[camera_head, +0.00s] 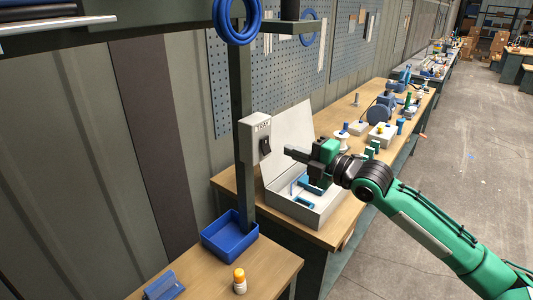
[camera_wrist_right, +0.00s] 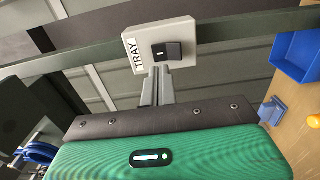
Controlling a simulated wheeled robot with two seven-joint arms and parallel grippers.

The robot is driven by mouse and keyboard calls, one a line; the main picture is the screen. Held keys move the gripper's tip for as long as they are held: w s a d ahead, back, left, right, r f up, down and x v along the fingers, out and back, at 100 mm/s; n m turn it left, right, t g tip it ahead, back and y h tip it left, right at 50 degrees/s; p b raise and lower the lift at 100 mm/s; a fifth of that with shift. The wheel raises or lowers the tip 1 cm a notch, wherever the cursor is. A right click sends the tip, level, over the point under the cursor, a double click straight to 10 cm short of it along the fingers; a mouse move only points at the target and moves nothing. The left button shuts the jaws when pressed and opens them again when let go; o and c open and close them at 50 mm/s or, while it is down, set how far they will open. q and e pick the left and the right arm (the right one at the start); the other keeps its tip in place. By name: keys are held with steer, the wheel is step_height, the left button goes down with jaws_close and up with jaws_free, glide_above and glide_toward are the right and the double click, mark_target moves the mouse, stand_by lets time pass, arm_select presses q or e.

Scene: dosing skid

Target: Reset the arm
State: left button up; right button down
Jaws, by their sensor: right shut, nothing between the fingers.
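My right arm (camera_head: 420,220) is green and comes in from the lower right in the head view. Its gripper (camera_head: 287,151) reaches left, above an open pale case and a little right of a switch box (camera_head: 257,138) on the post. In the right wrist view the gripper (camera_wrist_right: 158,70) is shut and empty. Its fingertips point at the switch box (camera_wrist_right: 180,45), just below the black rocker (camera_wrist_right: 167,51) in the picture; I cannot tell whether they touch. The box carries the label TRAY (camera_wrist_right: 135,54). My left gripper is not in view.
The post (camera_head: 243,110) rises beside a blue bin (camera_head: 230,239). An open case (camera_head: 310,212) with blue parts lies below my right gripper. A white bottle with an orange cap (camera_head: 240,281) stands on the near bench. The floor (camera_head: 465,150) at right is clear.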

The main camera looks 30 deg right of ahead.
steer(key=shift+s+d, duration=0.25)
steer(key=shift+s, duration=0.4)
